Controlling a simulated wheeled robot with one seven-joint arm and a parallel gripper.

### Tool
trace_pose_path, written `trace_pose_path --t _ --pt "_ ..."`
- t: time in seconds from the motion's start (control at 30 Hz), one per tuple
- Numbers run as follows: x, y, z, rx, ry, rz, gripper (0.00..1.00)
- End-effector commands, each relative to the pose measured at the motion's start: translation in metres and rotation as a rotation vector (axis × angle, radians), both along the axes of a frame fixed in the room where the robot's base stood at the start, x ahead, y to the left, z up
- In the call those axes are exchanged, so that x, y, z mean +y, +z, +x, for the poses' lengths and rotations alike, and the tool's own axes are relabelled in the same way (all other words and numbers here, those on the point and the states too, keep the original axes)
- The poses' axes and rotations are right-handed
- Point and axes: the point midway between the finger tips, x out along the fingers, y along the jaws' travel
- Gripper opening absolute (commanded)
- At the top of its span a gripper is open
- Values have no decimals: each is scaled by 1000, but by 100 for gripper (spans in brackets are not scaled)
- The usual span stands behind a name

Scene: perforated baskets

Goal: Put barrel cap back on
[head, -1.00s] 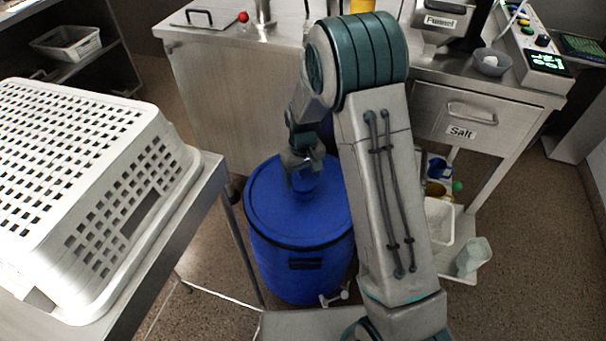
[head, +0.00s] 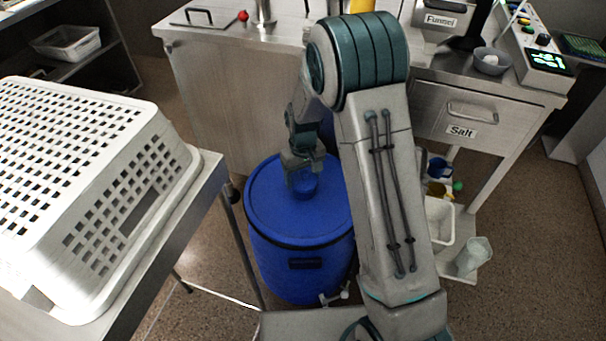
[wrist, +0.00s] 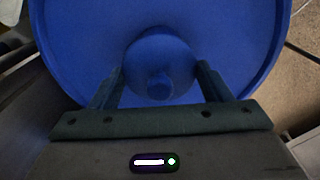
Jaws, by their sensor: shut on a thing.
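The blue barrel (head: 300,262) stands upright on the floor in the middle of the head view, its round lid facing up. The small blue barrel cap (head: 306,188) is at the lid, left of the lid's middle from my arm's side. In the wrist view the round cap (wrist: 158,66), with a small raised knob, sits between my two fingers against the blue lid (wrist: 80,45). My gripper (head: 303,176) points down and is shut on the cap; it also shows in the wrist view (wrist: 160,85). Whether the cap is seated in its opening is hidden.
A white perforated basket (head: 150,165) lies upside down on a metal table at the left, close to the barrel. A steel counter (head: 215,100) stands behind, with a Salt drawer (head: 480,112) at right. A lower shelf at right holds a white tub (head: 440,220).

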Motion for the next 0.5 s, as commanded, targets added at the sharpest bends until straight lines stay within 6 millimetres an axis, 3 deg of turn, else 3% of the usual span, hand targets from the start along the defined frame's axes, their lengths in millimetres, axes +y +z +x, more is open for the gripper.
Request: trace_pose_path --t 0.43,0.47,0.5 --pt "0 0 0 0 0 0 49" --pt "0 0 0 0 0 0 74" --pt "0 0 0 0 0 0 85"
